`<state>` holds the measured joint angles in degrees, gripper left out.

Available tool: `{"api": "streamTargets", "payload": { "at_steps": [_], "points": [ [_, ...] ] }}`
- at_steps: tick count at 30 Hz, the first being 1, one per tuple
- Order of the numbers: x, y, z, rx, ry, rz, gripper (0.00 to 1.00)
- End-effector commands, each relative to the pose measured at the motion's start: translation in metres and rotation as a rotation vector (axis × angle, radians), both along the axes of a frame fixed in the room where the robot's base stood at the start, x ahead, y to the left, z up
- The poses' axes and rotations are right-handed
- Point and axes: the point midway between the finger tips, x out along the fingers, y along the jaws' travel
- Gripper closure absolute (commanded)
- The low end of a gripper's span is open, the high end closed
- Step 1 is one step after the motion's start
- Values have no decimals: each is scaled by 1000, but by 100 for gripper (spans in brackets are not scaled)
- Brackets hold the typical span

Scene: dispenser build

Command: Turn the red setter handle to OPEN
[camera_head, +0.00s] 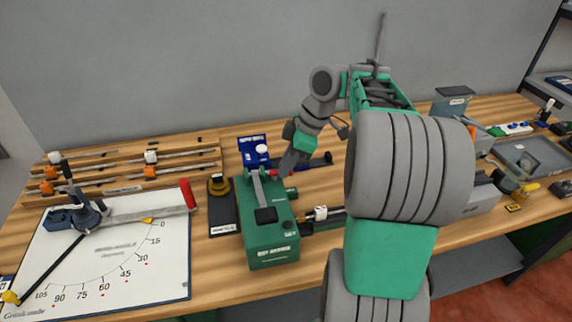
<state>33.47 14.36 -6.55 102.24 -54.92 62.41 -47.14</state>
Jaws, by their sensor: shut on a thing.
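A green box-shaped device (272,239) stands near the front edge of the bench, with a dark panel on top and a small white label on its front. A small red piece (274,172), apparently the setter handle, shows at its back end. My gripper (283,173) reaches down from behind and is shut at this red piece. The fingers hide most of it, so its angle is hard to tell. I cannot read an OPEN mark from here.
A blue holder (253,151) stands behind.

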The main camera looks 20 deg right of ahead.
Motion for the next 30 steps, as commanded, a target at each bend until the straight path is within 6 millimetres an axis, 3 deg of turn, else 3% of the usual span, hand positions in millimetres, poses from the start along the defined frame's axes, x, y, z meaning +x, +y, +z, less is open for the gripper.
{"api": "streamTargets", "payload": {
  "at_steps": [11,19,27,28,30],
  "points": [
    [0,0,1,1,1,9,100],
    [7,-3,3,0,2,242,100],
    [7,-3,0,0,-1,261,100],
    [7,-3,0,0,-1,261,85],
    [7,-2,0,0,-1,261,79]
  ]
}}
